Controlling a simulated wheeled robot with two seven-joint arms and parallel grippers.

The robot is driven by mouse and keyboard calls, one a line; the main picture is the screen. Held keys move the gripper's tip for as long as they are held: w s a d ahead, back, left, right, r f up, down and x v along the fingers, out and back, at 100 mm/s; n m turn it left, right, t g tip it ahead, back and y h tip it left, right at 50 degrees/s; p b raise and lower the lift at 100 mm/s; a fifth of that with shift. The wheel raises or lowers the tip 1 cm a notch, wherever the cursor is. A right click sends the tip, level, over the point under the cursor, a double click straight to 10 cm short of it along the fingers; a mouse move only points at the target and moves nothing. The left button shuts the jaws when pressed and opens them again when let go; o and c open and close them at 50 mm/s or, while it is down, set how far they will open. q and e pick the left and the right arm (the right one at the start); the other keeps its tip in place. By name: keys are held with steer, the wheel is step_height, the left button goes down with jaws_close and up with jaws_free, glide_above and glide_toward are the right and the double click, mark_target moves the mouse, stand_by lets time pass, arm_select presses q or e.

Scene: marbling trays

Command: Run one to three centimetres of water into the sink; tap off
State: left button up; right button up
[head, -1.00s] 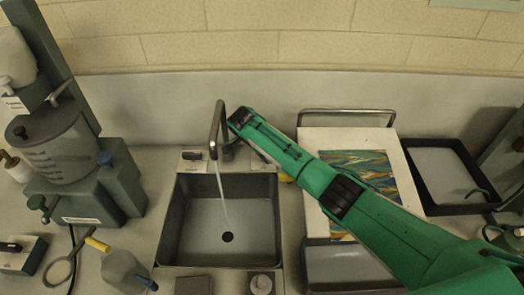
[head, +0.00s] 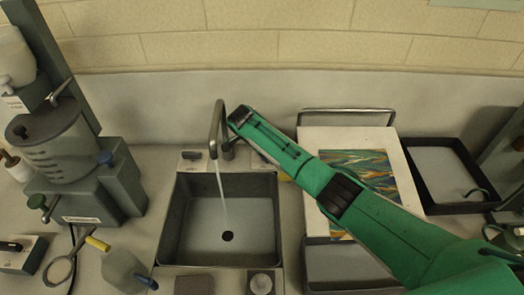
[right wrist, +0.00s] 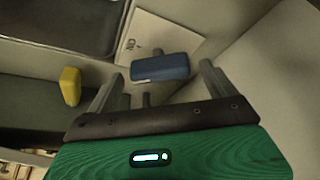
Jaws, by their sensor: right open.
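The grey sink (head: 175,225) is set in the counter. A thin stream of water (head: 221,185) runs from the tap (head: 216,125) into it. A dark round spot (head: 228,236) marks the drain; I cannot tell if it is plugged. No water level is clear in the basin. My right arm reaches to the tap's right side, and its gripper is hidden in the head view. In the right wrist view my right gripper (right wrist: 161,76) is open, with a blue handle (right wrist: 160,67) between or just beyond its fingers. Contact is unclear. My left gripper is out of view.
A yellow piece (right wrist: 70,87) is left of the fingers in the wrist view. A marbled sheet (head: 365,170) on a white board is under my arm. A black tray (head: 420,195) is at right; a grey machine (head: 90,190) is at left.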

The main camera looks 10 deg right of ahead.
steer(key=b+v, duration=0.1)
steer(key=v, duration=0.6)
steer(key=shift+r+b, duration=0.2)
steer(key=shift+b, duration=0.2)
stand_by(6.9)
